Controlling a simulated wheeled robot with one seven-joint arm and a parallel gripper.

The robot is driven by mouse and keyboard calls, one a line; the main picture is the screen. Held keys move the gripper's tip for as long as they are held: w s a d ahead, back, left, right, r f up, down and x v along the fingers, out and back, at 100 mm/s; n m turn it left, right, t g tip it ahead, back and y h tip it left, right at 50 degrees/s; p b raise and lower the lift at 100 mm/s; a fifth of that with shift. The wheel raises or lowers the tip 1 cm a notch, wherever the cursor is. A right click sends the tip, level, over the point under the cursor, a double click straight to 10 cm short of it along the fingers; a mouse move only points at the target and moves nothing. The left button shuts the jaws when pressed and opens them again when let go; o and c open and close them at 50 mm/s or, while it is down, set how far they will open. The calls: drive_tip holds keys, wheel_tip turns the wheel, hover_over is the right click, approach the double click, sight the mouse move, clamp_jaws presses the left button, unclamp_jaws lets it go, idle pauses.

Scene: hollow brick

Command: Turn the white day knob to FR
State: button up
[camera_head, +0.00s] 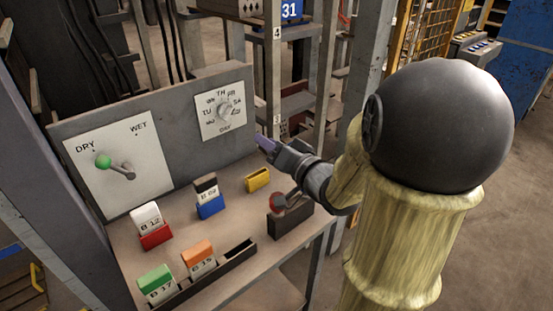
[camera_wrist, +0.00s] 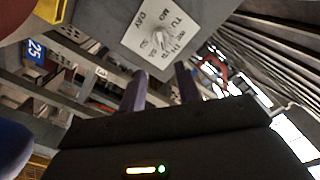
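The white day knob (camera_head: 225,112) is on a white dial plate (camera_head: 209,127) at the right part of the upright grey panel. In the wrist view the knob (camera_wrist: 160,41) sits ahead of the fingers, with the plate appearing rotated. My gripper (camera_head: 264,143) is to the right of and below the dial, apart from it. In the wrist view my gripper (camera_wrist: 161,88) has its two purple fingers spread, with nothing between them.
A DRY/WET lever with a green ball (camera_head: 103,161) is on the panel's left. Card holders, including a red one (camera_head: 156,237) and a blue one (camera_head: 210,206), stand on the desk. A yellow holder (camera_head: 258,180) and a dark box with a red-knobbed lever (camera_head: 289,222) are below my gripper.

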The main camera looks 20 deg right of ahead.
drive_tip(key=shift+b+v, duration=0.65)
drive_tip(key=shift+v, duration=0.45)
drive_tip(key=shift+w, duration=0.1)
